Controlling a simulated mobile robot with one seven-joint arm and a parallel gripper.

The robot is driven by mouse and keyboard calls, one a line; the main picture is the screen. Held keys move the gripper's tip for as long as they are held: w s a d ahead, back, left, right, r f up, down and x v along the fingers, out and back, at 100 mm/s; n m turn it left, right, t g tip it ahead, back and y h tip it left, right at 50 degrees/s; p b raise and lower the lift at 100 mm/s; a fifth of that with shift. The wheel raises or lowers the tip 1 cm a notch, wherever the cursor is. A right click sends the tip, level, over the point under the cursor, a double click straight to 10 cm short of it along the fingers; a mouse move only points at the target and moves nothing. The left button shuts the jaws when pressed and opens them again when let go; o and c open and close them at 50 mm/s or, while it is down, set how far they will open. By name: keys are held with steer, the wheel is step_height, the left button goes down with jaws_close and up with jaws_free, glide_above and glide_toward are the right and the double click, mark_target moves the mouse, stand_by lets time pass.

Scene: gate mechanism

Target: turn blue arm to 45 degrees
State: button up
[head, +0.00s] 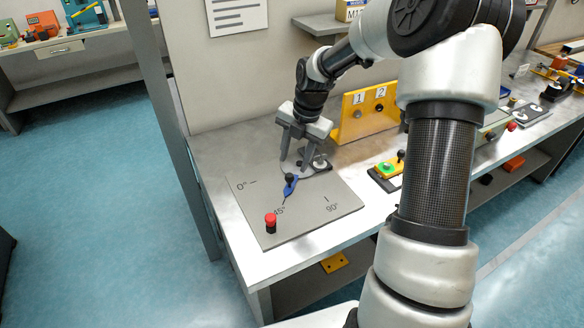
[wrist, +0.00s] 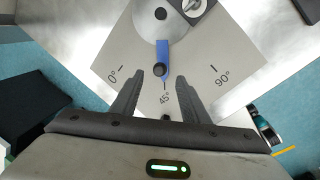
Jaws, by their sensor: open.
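The blue arm (head: 288,189) lies on a grey dial plate (head: 318,203) marked 0°, 45° and 90°. In the wrist view the blue arm (wrist: 163,51) points down the picture, with its tip at or very near the 45° mark. A black knob (wrist: 162,71) stands on the blue arm. My gripper (head: 294,163) is open above the plate, close to the blue arm. In the wrist view my gripper (wrist: 160,76) has one finger on each side of the knob, with gaps showing; its height above the plate is hard to tell.
A red-topped peg (head: 270,222) stands on the plate near the 45° label. A yellow panel (head: 365,112) numbered 1 and 2 stands behind. A yellow box with a green button (head: 390,168) sits right of the plate. The table's front strip is clear.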

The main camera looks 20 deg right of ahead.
step_height(320, 180, up, 11)
steer(key=s+d, duration=0.1)
steer(key=shift+s+d+p, duration=0.25)
steer(key=shift+s+p, duration=0.05)
steer(key=shift+p, duration=0.15)
